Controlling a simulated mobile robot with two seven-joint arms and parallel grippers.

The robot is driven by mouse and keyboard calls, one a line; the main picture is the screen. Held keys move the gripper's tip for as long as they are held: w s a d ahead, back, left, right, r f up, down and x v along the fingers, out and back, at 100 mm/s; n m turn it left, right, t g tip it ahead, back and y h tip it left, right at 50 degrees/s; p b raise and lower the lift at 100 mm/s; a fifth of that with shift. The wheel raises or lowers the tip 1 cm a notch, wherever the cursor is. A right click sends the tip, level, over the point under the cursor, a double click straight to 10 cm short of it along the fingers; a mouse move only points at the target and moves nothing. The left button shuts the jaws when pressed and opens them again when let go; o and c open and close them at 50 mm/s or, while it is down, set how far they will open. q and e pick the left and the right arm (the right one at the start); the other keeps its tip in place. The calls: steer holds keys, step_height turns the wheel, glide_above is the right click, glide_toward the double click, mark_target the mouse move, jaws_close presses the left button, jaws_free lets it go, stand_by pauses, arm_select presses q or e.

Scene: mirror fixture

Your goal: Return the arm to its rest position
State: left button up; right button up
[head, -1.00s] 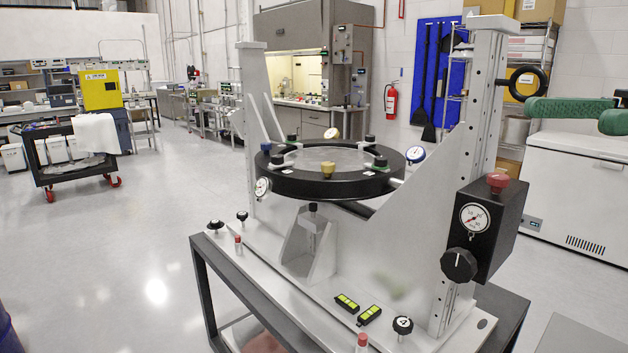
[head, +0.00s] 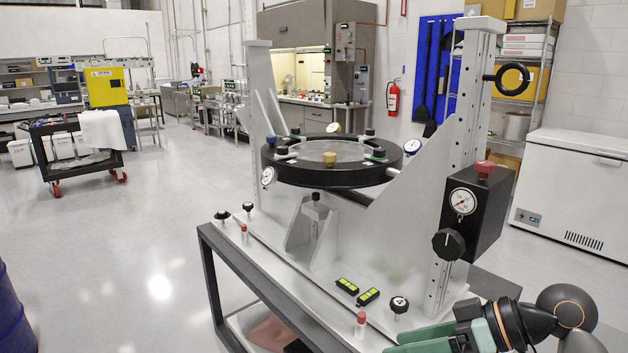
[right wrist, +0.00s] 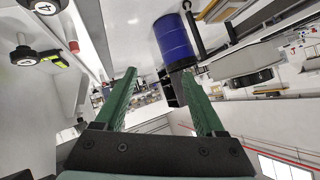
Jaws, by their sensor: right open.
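My right gripper (head: 393,342) is at the bottom right of the head view, low in front of the mirror fixture (head: 385,225). Its green fingers point left and are partly cut off by the lower edge. In the right wrist view the two fingers (right wrist: 165,90) stand wide apart with nothing between them. The fixture's black ring handle (head: 512,79) on the right upright is free of the gripper. The round black mirror cell (head: 330,175) sits level in the frame. My left gripper is not in view.
The gauge box with a black knob (head: 448,244) and red cap juts from the right upright above my right arm. A numbered black knob (head: 399,305) and a red-capped post (head: 360,324) stand near the fingers. A white chest freezer (head: 580,190) is behind right. Open floor lies left.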

steer(key=s+d+f+m+h, duration=0.2)
steer(key=s+f+m+h, duration=0.15)
steer(key=s+f, duration=0.55)
steer(key=s+d+f+m+h, duration=0.15)
steer(key=s+f+h, duration=0.3)
steer(key=f, duration=0.85)
steer(key=s+d+f+m+h, duration=0.2)
steer(key=s+d+h, duration=0.15)
steer(key=s, duration=0.55)
steer(key=w+a+f+t+y+p, duration=0.3)
steer(key=w+a+f+t+p, duration=0.1)
steer(key=w+f+t+p, duration=0.1)
steer(key=shift+a+f, duration=0.15)
steer(key=shift+f, duration=0.35)
